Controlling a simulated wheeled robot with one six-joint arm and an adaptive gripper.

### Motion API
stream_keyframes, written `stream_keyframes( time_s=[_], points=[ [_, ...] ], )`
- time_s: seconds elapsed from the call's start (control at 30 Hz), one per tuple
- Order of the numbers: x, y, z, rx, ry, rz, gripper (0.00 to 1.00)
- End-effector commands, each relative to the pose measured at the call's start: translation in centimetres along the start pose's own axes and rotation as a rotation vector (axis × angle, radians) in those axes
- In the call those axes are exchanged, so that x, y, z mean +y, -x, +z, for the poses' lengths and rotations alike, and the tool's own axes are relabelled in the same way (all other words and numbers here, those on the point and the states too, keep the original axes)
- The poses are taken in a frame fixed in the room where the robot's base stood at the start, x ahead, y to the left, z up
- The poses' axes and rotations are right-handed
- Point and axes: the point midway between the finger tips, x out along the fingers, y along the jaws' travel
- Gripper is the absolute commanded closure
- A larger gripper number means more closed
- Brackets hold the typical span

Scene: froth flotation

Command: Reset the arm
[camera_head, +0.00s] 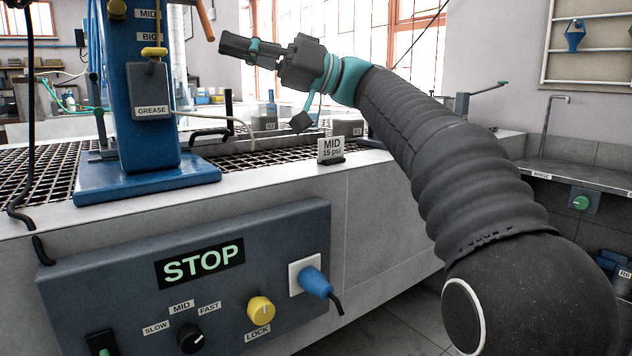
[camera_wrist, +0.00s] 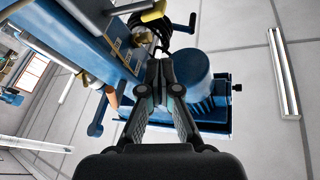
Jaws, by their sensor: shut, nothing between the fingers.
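My gripper (camera_head: 234,47) is raised above the bench in the head view, pointing left toward the blue machine column (camera_head: 143,95). Its fingers are together and hold nothing. In the wrist view my gripper (camera_wrist: 160,68) shows from behind, with its closed fingertips in front of the blue machine's upper part (camera_wrist: 190,80). The picture does not show clearly how far the fingertips are from the machine. My arm stretches from the lower right up to the gripper.
A control panel (camera_head: 120,265) with a STOP display (camera_head: 200,263), knobs and a blue plug (camera_head: 315,281) is on the bench front. A sink counter (camera_head: 585,178) is at right. An orange handle (camera_head: 204,20) hangs near the gripper.

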Motion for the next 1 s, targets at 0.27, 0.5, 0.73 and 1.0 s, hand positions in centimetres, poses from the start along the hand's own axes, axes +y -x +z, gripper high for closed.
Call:
stream_keyframes(
  time_s=[0.27,0.5,0.73,1.0],
  points=[
    [1.2,2.3,7.6,-0.147,-0.263,0.438,1.0],
    [0.8,9.2,18.3,-0.264,-0.464,0.904,1.0],
    [-2.2,18.1,29.0,-0.358,-0.557,1.337,1.0],
    [-7.2,27.9,39.3,-0.458,-0.527,1.753,1.0]
  ],
)
